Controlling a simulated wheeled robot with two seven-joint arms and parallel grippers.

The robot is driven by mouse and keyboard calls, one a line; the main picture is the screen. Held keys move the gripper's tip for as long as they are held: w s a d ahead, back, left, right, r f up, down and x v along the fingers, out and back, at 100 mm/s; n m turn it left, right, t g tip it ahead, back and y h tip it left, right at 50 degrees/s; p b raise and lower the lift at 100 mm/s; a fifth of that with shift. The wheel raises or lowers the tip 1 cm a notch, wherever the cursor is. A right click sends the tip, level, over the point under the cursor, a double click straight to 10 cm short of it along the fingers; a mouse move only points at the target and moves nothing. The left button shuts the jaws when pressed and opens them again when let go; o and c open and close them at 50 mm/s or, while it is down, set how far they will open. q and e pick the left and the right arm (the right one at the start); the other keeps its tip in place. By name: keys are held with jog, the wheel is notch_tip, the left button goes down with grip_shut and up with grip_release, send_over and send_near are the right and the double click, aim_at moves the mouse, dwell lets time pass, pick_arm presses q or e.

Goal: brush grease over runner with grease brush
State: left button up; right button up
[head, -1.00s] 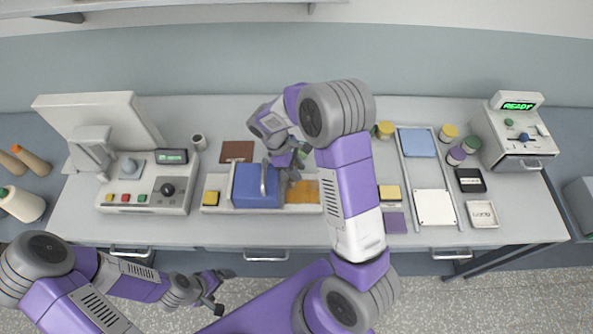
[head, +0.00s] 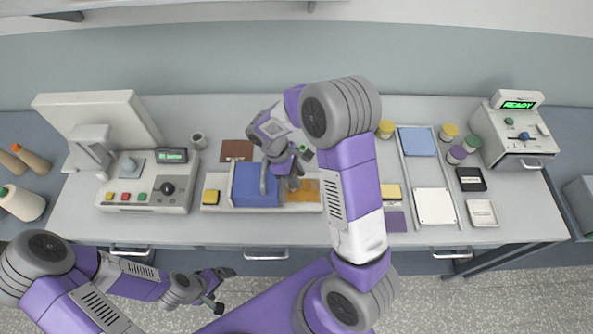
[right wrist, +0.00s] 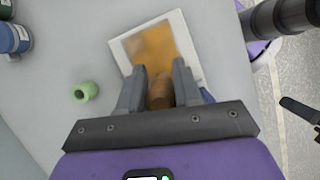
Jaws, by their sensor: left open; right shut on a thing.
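The runner (head: 306,190) appears to be the amber-coloured surface at the right end of a pale base, beside a blue block (head: 258,188). In the right wrist view it is a pale plate (right wrist: 187,40) with an uneven amber patch. My right gripper (head: 288,180) is above the block's right end and the runner's left part. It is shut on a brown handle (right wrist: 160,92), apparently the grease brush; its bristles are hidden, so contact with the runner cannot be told. My left gripper (head: 214,303) is open and empty, low in front of the bench.
A small green ring-shaped item (right wrist: 84,91) lies behind the runner. A control console (head: 147,190) stands left; rails with pads (head: 434,206), jars and a READY device (head: 515,135) are right.

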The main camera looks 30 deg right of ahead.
jog(key=shift+s+a, duration=0.2)
jog(key=shift+s, duration=0.2)
jog(key=shift+a, duration=0.1)
jog(key=shift+w, duration=0.1)
dwell(0.6)
jog(key=shift+w+d, duration=0.1)
jog(key=shift+d, duration=0.1)
jog(key=shift+w+d+p, duration=0.3)
jog(key=shift+w+d, duration=0.25)
jog(key=shift+w, duration=0.35)
jog(key=shift+w, duration=0.1)
